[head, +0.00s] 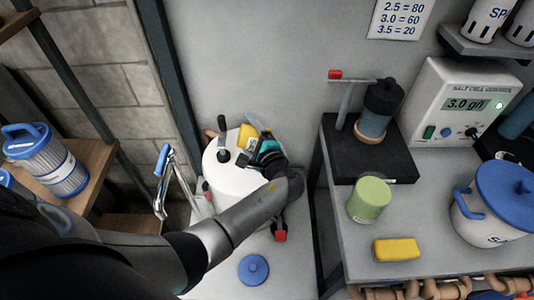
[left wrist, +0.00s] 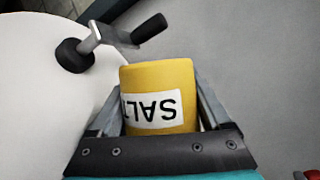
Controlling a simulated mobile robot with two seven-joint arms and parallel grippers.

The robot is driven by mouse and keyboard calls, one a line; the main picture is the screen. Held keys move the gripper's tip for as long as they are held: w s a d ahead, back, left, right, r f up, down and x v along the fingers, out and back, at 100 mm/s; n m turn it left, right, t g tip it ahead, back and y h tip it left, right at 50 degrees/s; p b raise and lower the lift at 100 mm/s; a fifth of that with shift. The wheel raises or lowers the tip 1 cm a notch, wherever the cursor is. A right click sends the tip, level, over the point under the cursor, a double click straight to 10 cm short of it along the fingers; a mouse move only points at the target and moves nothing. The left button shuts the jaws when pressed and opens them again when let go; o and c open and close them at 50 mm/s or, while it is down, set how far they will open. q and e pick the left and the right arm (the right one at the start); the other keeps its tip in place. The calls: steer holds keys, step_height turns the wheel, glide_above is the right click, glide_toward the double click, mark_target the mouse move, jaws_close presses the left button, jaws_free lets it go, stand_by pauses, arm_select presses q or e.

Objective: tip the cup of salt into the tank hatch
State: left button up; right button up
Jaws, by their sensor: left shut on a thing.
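The yellow salt cup (head: 246,133) is held in my left gripper (head: 257,143), over the far right part of the white tank (head: 221,178). The left wrist view shows the cup (left wrist: 158,85) between both fingers, its SALT label upside down in the picture. I cannot tell how far the cup is tilted or see its contents. The tank's white top (left wrist: 50,100) lies to the left of the cup there, with a black-gripped metal handle (left wrist: 105,42) close by. No open hatch can be made out. My right gripper is not in view.
A blue lid (head: 253,269) lies in front of the tank. A chrome tap-like fitting (head: 166,185) stands to its left. The right bench holds a green cup (head: 370,198), a yellow block (head: 397,250), a blue-lidded pot (head: 500,205) and a meter reading 3.0 g/l (head: 462,100).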

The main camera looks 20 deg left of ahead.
arm_select(q)
steer(key=shift+d+r+m, duration=0.1)
steer(key=shift+d+m, duration=0.05)
steer(key=shift+m, duration=0.15)
stand_by(0.6)
